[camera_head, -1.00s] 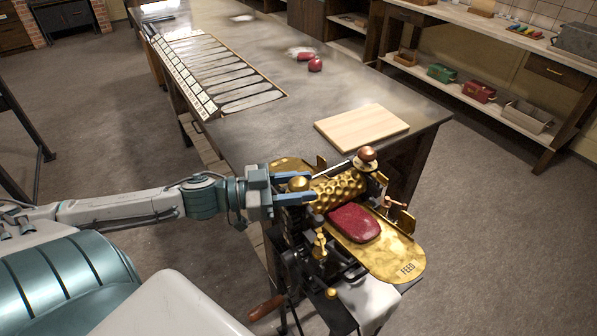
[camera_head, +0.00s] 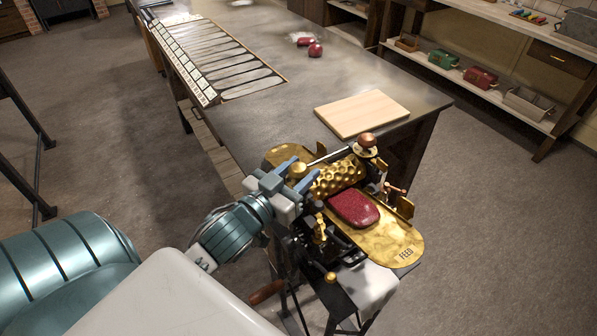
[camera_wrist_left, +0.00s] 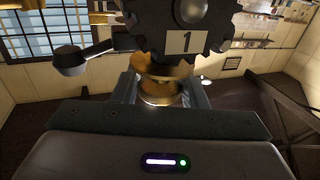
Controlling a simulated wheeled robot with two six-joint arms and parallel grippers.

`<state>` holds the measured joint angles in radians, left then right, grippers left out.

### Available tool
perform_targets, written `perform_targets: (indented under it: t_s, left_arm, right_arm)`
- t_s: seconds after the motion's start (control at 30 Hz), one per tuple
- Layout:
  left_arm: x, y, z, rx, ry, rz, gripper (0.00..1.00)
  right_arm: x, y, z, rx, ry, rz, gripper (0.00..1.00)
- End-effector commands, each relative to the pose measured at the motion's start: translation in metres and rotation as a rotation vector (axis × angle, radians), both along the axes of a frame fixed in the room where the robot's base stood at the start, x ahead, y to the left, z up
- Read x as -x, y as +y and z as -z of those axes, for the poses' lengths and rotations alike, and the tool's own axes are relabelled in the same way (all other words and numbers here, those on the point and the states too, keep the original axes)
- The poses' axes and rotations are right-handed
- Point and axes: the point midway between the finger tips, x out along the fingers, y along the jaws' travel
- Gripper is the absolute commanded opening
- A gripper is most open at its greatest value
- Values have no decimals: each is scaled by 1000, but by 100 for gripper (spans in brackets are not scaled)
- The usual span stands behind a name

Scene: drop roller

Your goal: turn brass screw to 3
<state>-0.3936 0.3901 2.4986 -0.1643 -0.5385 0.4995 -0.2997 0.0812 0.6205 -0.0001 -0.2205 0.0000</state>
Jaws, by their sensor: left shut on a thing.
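The brass screw (camera_head: 298,170) stands at the left end of the roller machine, its rounded top showing in the head view. My left gripper (camera_head: 300,177) is shut on it, with the fingers on either side. In the left wrist view the brass screw (camera_wrist_left: 160,88) sits between the fingers. Just beyond it is a dark toothed wheel (camera_wrist_left: 190,42) with a white plate reading 1. A dark arm with a round knob (camera_wrist_left: 69,60) sticks out at left there. My right gripper is not in view.
The golden dimpled roller (camera_head: 338,178) lies beside the gripper. A red slab (camera_head: 353,208) rests on the brass feed plate (camera_head: 398,245). A copper-coloured knob (camera_head: 367,140) stands at the far end. A wooden board (camera_head: 361,113) lies on the bench behind.

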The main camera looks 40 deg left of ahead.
Motion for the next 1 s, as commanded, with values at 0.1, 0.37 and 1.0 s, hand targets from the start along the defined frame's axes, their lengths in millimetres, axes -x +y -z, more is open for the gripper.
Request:
perform_targets:
  t_s: [0.1, 0.37, 1.0]
  left_arm:
    - [0, 0, 1, 11, 4, -72, 16]
    - [0, 0, 2, 9, 4, -199, 16]
    - [0, 0, 3, 2, 10, -307, 16]
  right_arm:
    - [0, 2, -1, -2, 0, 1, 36]
    - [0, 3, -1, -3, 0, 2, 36]
    - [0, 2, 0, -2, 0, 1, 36]
